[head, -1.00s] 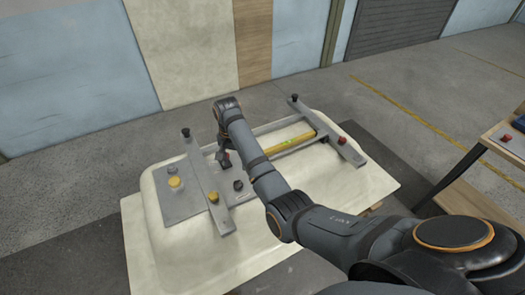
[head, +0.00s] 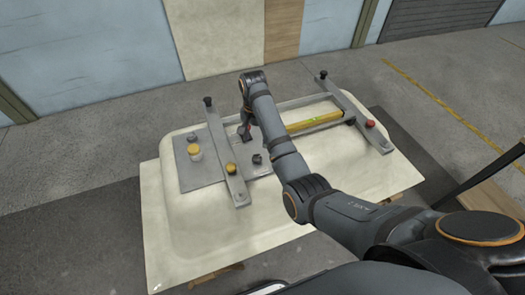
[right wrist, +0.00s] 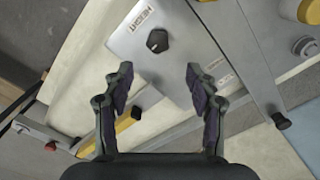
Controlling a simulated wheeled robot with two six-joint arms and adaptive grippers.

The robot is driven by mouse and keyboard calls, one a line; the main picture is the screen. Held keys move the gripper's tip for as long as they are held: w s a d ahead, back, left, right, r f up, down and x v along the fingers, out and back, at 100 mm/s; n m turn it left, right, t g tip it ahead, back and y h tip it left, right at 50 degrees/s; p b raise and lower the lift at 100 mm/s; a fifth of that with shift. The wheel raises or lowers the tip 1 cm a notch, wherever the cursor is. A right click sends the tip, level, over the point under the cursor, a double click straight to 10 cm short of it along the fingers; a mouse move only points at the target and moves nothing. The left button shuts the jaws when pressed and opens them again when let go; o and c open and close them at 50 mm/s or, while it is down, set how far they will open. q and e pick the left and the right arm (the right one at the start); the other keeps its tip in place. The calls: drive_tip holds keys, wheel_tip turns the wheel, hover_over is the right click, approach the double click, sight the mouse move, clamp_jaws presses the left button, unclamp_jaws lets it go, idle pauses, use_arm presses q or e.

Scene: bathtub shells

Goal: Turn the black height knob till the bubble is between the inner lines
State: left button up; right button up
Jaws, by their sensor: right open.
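The black height knob (right wrist: 157,40) stands on a grey plate marked HEIGHT in the right wrist view. In the head view it is the dark knob (head: 257,159) on the plate between the two crossbars. My right gripper (right wrist: 158,72) is open, with its two fingers spread and nothing between them. The knob lies beyond the fingertips, apart from them. In the head view the right gripper (head: 245,131) hangs just behind the knob. The yellow level (head: 315,121) has a green vial; the bubble and lines are too small to read. My left gripper is out of view.
A grey crossbar (head: 221,142) with a yellow knob (head: 230,168) stands left of the height knob. Another yellow knob (head: 194,150) sits farther left. A right crossbar (head: 352,110) carries a red knob (head: 370,124). All rest on a cream tub shell (head: 290,205).

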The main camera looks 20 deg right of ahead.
sight(257, 157)
drive_tip(key=f, duration=0.4)
drive_tip(key=f+p, duration=0.1)
drive_tip(key=f, duration=0.4)
drive_tip(key=shift+s+f, duration=0.2)
drive_tip(key=shift+f, duration=0.05)
drive_tip(key=c, duration=1.1)
drive_tip(key=shift+r+n+p, duration=0.3)
drive_tip(key=shift+n+p, duration=0.7)
drive_tip(key=shift+p, duration=0.05)
drive_tip(key=shift+c, duration=0.2)
drive_tip(key=shift+f+n, duration=0.1)
drive_tip(key=shift+n, duration=0.3)
drive_tip(key=shift+f, duration=0.15)
